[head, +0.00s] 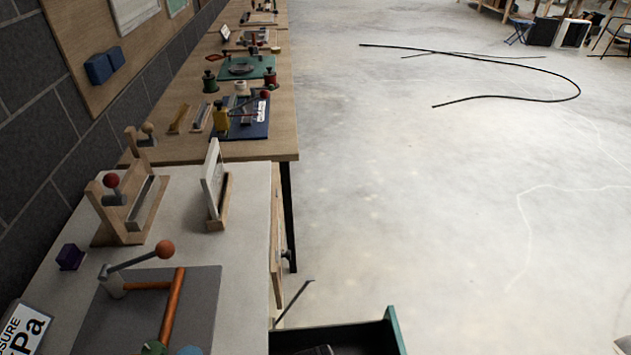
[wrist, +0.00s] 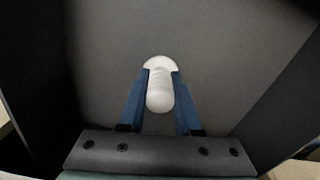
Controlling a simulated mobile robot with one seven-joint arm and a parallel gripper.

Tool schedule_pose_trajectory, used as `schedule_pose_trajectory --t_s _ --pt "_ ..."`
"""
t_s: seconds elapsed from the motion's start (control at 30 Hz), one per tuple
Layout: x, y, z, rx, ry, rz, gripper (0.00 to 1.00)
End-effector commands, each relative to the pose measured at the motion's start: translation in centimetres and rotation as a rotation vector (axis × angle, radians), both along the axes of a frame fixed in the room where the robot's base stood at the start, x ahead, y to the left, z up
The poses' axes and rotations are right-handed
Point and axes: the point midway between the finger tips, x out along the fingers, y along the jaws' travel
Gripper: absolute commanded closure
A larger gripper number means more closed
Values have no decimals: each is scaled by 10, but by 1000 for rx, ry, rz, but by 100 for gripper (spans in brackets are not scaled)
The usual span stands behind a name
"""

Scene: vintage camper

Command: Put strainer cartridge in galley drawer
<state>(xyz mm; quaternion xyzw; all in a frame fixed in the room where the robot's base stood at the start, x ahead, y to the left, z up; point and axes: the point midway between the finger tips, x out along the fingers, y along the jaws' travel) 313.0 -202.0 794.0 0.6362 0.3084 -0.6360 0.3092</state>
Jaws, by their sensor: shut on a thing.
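My gripper (wrist: 160,88) is shut on the strainer cartridge (wrist: 159,92), a white rounded cylinder between its two blue fingers in the wrist view. Below and around it is a dark grey flat surface with dark walls at the left and right, which looks like the inside of the drawer. Whether the cartridge touches that surface I cannot tell. In the head view the open galley drawer (head: 394,330) shows at the bottom edge, with a green rim and a dark inside. The cartridge does not show in the head view.
A light counter (head: 245,190) left of the drawer bears a grey mat with an orange-knobbed lever (head: 165,249), a wooden stand (head: 103,235), a white framed panel (head: 212,180) and a purple block (head: 70,257). A wooden bench with fixtures lies beyond. The concrete floor at right is mostly clear; black cables lie far off.

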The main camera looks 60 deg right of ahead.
Motion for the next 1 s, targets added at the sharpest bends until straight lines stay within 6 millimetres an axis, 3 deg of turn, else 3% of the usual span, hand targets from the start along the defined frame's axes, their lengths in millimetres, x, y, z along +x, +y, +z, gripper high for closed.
schedule_pose_trajectory --t_s 0.1,0.13,0.27,0.67,0.77,1.0 --pt "0 0 -4 1 1 0 100" --pt "0 0 -3 1 1 0 62" --pt "0 0 -3 1 1 0 39" --pt "0 0 4 -1 -1 0 38" --pt "1 0 17 -1 -2 1 38" --pt "0 0 66 -2 -2 1 38"
